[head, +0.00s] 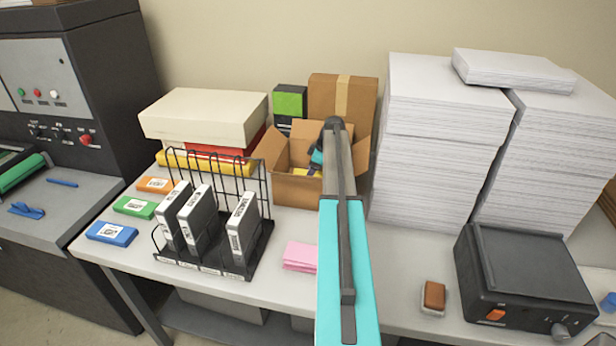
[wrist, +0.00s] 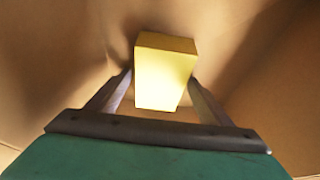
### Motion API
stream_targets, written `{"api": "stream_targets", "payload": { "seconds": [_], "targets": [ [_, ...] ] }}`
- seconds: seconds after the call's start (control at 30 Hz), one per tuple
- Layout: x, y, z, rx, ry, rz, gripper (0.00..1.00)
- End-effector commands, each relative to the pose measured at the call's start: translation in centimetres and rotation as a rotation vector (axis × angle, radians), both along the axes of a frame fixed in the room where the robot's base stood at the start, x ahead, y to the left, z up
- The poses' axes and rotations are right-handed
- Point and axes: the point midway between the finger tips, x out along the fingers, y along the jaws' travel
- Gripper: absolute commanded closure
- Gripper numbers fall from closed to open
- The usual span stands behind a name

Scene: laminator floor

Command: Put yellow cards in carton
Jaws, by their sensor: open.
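The carton (head: 297,190) is an open cardboard box with its flaps up at the back of the table; its brown inside fills the wrist view (wrist: 60,55). The yellow cards (wrist: 165,72) show as a pale yellow block inside the carton, between the finger ends. A bit of yellow (head: 302,172) also shows within the carton in the head view. My gripper (wrist: 160,80) is open and reaches down into the carton, with one finger on each side of the block. I cannot tell whether the fingers touch it. My arm hides the carton's right part in the head view.
A black wire rack (head: 215,240) with upright grey cases stands left of the carton. Pink cards (head: 300,257) lie in front. Tall paper stacks (head: 435,150) stand right, and a closed box (head: 343,95) behind. A black device (head: 525,280) sits front right.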

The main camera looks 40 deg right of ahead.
Motion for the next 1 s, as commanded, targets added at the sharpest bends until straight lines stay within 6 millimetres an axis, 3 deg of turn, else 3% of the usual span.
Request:
{"api": "stream_targets", "payload": {
  "seconds": [0.43, 1.0],
  "targets": [
    [-0.4, -0.3, 1.4, -0.002, -0.001, -0.001, 0.27],
    [-2.8, -1.9, 8.3, -0.002, -0.001, -0.001, 0.27]
  ]
}}
